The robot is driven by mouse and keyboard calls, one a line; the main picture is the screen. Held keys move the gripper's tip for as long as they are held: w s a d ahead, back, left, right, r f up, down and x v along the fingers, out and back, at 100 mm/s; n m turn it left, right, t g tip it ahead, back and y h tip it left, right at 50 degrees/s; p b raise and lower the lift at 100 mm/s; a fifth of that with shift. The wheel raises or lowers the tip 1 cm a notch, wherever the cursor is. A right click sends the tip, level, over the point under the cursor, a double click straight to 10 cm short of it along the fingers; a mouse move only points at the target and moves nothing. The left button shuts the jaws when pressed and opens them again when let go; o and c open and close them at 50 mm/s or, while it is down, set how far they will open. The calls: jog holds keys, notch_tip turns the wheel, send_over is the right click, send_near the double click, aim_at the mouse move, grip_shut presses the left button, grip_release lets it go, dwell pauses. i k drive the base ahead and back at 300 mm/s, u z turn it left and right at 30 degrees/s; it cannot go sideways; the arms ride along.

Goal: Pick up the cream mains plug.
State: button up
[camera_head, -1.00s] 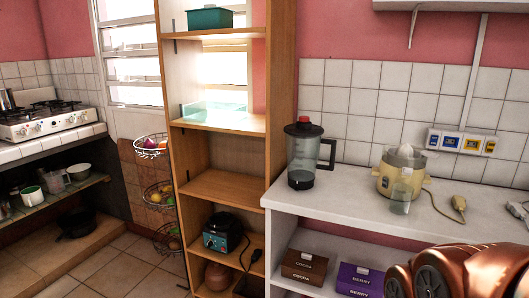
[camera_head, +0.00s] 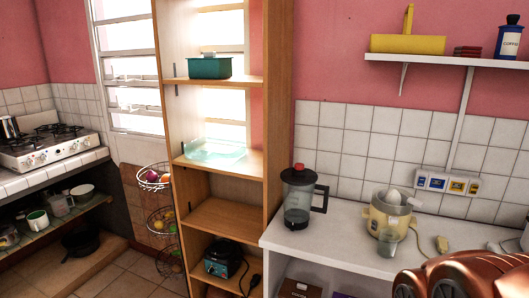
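A cream mains plug (camera_head: 442,244) lies on the white counter at the right, just right of the cream citrus juicer (camera_head: 390,216). A cord shows between the plug and the juicer. The copper-coloured part of my arm fills the lower right corner, in front of the counter. My gripper's fingers do not show in this view.
A clear glass (camera_head: 387,242) stands close in front of the juicer. A blender (camera_head: 298,198) stands further left on the counter (camera_head: 335,235). A wall shelf (camera_head: 440,63) with a yellow container hangs above. A tall wooden shelf (camera_head: 279,120) adjoins the counter's left end.

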aim_at(442, 242)
jog(key=z, duration=1.05)
